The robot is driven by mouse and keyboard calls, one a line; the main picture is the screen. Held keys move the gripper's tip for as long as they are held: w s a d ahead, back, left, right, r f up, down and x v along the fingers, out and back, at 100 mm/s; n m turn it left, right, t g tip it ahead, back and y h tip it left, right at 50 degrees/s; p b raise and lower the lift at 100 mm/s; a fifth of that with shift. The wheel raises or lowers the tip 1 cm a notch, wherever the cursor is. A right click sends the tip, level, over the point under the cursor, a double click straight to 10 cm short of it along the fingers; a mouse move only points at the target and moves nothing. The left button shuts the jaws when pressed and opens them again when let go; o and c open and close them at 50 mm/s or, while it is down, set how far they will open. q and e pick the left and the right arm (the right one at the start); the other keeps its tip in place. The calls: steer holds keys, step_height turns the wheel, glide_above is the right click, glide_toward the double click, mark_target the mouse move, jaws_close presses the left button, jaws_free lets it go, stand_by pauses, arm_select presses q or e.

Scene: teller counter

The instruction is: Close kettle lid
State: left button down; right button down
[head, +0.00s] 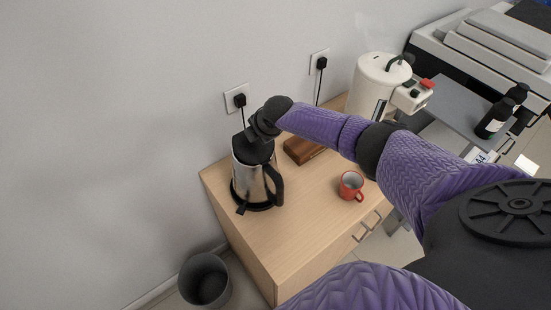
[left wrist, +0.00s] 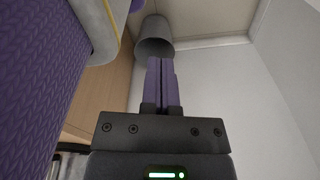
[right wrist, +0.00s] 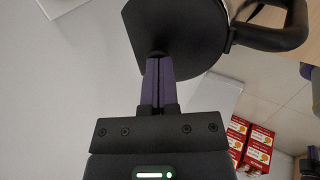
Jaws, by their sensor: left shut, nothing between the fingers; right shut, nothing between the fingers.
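The kettle (head: 249,182), silver with a black handle (head: 276,184) and black base, stands upright near the wall end of the wooden cabinet. Its black lid (head: 250,152) is partly hidden by my right gripper (head: 262,130), which points down at it. In the right wrist view the lid (right wrist: 180,25) is a large dark disc and the shut, empty right fingertips (right wrist: 158,62) are at or just over it; I cannot tell whether they touch, or how far the lid is tilted. My left gripper (left wrist: 161,62) is shut and empty, away from the kettle, outside the head view.
A red mug (head: 350,186), a brown wooden block (head: 300,150) and a white appliance (head: 380,78) stand on the cabinet top (head: 300,205). A grey bin (head: 205,280) is on the floor, also below the left gripper (left wrist: 154,45). Wall sockets with black plugs are behind.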

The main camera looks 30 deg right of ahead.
steer(key=shift+w+a+f+b, duration=0.2)
steer(key=shift+w+f+b, duration=1.15)
steer(key=shift+b, duration=1.45)
steer(key=shift+w+f+b, duration=0.1)
steer(key=shift+w+b, duration=0.25)
steer(key=shift+b, duration=0.2)
